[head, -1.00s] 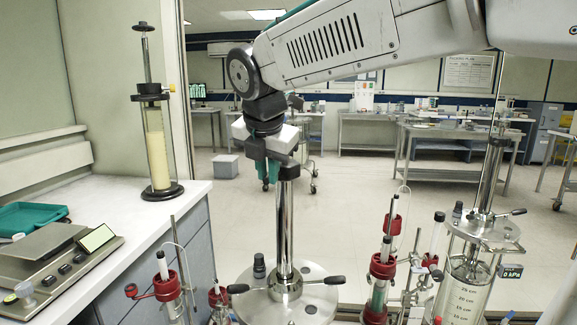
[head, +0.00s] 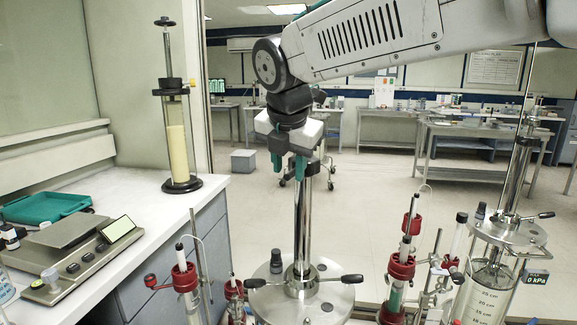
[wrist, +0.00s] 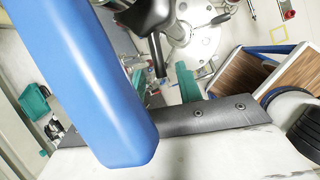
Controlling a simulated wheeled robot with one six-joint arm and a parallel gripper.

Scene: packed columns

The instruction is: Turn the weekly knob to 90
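No knob labelled weekly and no 90 mark can be read in either view. My gripper (head: 289,170) points down in the head view, its two teal fingers apart with nothing seen between them. It is level with the top of a polished steel rod (head: 308,220); whether it is above or in front of the rod I cannot tell. The rod rises from a round steel lid (head: 275,292) with black-ended handles and a small black knob (head: 276,255). In the wrist view, a large blue shape (wrist: 85,80) hides much of the left; a teal finger (wrist: 187,82) shows near the middle.
A second steel-lidded column (head: 508,232) with a 0 kPa display (head: 536,277) stands at right. Red-capped glass columns (head: 401,268) crowd the front. At left, a bench holds a balance (head: 75,258), a teal tray (head: 45,207) and a yellow-filled column (head: 178,150). Open floor lies behind.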

